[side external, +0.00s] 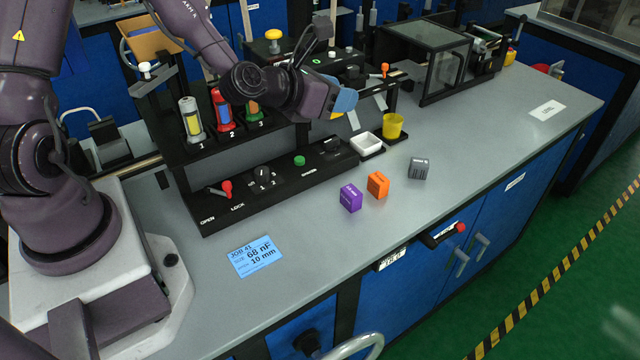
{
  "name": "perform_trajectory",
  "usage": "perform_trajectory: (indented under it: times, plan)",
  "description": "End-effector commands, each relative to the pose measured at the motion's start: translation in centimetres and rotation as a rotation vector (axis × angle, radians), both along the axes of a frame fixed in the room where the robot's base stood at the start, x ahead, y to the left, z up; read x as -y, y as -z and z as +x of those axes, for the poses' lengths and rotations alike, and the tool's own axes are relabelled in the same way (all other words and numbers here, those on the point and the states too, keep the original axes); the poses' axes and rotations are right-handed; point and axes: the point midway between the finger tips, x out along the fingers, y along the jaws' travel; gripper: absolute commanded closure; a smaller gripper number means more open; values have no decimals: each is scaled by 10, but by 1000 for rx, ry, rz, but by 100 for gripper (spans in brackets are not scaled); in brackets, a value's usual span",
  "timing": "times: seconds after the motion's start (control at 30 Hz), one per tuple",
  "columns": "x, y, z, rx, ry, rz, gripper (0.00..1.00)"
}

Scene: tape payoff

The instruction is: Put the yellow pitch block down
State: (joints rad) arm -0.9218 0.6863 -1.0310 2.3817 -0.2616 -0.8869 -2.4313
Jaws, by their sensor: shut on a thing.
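My gripper (343,101), with blue fingers, is in the air above the back part of the bench, in front of the black machine. A small yellow piece, the yellow pitch block (335,115), shows at the fingers; most of it is hidden by them. The gripper is shut on it. Below and to the right on the bench, a purple block (350,198), an orange block (378,185) and a grey block (419,168) stand apart in a loose row.
A white tray (367,144) and a yellow cup (392,126) stand right of the black control panel (270,180). A blue job card (254,257) lies at the front left. The grey bench top (480,150) is clear right of the blocks.

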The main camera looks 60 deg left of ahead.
Motion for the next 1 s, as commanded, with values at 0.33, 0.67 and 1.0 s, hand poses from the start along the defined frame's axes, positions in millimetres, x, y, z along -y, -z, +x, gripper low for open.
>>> perform_trajectory:
  times: [0.33,0.67,1.0]
  plan:
    - [1,0,0,2,3,-1,96]
    - [27,61,-20,-10,49,-10,96]
    - [57,121,-61,-3,111,-6,96]
